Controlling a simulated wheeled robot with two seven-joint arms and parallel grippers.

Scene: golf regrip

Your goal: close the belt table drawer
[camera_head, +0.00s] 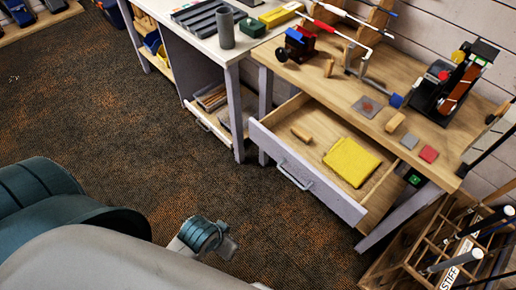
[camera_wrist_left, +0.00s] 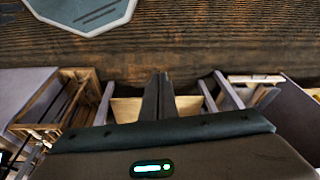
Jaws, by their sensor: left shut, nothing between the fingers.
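The belt table drawer (camera_head: 305,174) is pulled well out from under the wooden-topped belt table (camera_head: 345,80) in the head view. Its grey front has a metal handle (camera_head: 294,176). A folded yellow cloth (camera_head: 350,162) and a small wooden block (camera_head: 301,134) lie inside it. My left gripper (camera_head: 230,247) is low in the head view, in front of and to the left of the drawer front, apart from it. In the left wrist view its two dark fingers (camera_wrist_left: 158,95) are together with nothing between them. My right gripper is not in view.
A belt sander (camera_head: 455,82) and small tools stand on the table. A wooden rack of clubs (camera_head: 440,250) stands at the right, close by the drawer. A white-topped table (camera_head: 205,38) adjoins on the left. Carpeted floor (camera_head: 130,130) is clear in front of the drawer.

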